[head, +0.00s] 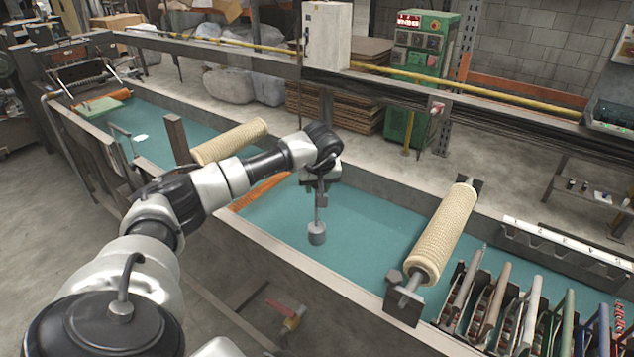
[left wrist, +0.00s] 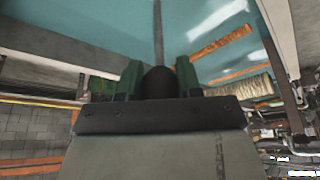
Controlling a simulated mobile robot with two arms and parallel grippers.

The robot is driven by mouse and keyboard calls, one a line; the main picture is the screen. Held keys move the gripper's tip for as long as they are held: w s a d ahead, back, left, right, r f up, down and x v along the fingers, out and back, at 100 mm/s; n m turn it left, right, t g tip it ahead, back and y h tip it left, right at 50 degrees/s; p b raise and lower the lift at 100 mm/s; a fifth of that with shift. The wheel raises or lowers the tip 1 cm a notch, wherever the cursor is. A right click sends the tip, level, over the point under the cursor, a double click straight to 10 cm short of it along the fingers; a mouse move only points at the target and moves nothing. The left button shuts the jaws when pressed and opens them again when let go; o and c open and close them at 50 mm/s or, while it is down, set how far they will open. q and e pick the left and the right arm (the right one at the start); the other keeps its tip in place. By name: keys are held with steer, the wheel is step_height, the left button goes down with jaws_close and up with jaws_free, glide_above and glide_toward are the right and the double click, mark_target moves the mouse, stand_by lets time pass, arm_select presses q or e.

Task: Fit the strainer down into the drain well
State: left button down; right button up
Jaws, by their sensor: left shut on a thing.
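My left gripper (head: 320,182) is shut on the dark ball knob at the top of a thin rod. A short grey cylinder, which looks like the strainer (head: 317,233), is at the rod's lower end. It hangs nearly upright over the teal trough (head: 375,230); I cannot tell whether it touches the surface. In the left wrist view the green fingers (left wrist: 158,82) flank the knob, and the rod (left wrist: 158,32) runs away from it; the cylinder is not visible there. I cannot make out the drain well in either view. My right gripper is not in view.
A beige ribbed roller (head: 444,233) spans the trough to the right, and another roller (head: 230,142) lies behind my left arm. Several long-handled tools (head: 520,310) stand in a rack at the lower right. A metal rail (head: 240,58) runs along the back.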

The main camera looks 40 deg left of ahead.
mark_target(317, 209)
arm_select(q)
steer(key=shift+f+b, duration=0.65)
steer(key=shift+f, duration=0.45)
steer(key=shift+f+b, duration=2.2)
steer(key=shift+f, duration=1.2)
steer(key=shift+f+b, duration=3.15)
steer(key=shift+f, duration=1.5)
steer(key=c, duration=0.7)
jaws_free()
steer(key=shift+o, duration=0.2)
steer(key=shift+f, duration=0.1)
